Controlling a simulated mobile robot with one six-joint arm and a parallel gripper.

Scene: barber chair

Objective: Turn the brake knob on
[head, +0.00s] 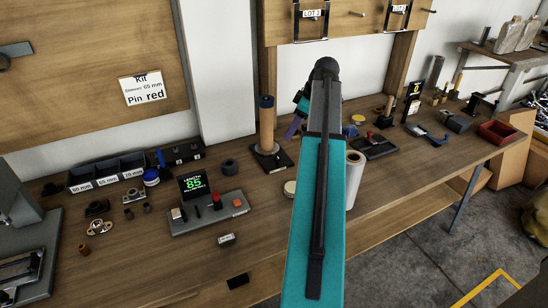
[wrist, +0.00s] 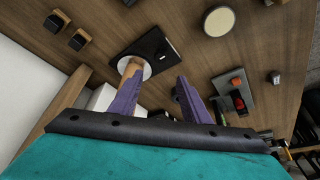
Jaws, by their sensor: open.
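I cannot tell for sure which part is the brake knob. A grey control panel (head: 207,212) on the bench carries a small red-topped knob (head: 217,200), an orange-red button (head: 237,202) and a display reading 85. The panel also shows in the wrist view (wrist: 236,92), right of my fingers. A tan post (head: 267,126) with a dark blue top stands on a black base (head: 272,161). My gripper (head: 298,118), with purple fingers, is mostly hidden behind my teal arm. In the wrist view my gripper (wrist: 158,77) is open; the left finger overlaps the post (wrist: 132,66); contact is unclear.
Labelled bins (head: 108,173) and small metal parts lie at the left. A white roll (head: 354,178) stands right of my arm. Another device with a red knob (head: 374,145) and a red tray (head: 497,132) are farther right. The bench front is mostly clear.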

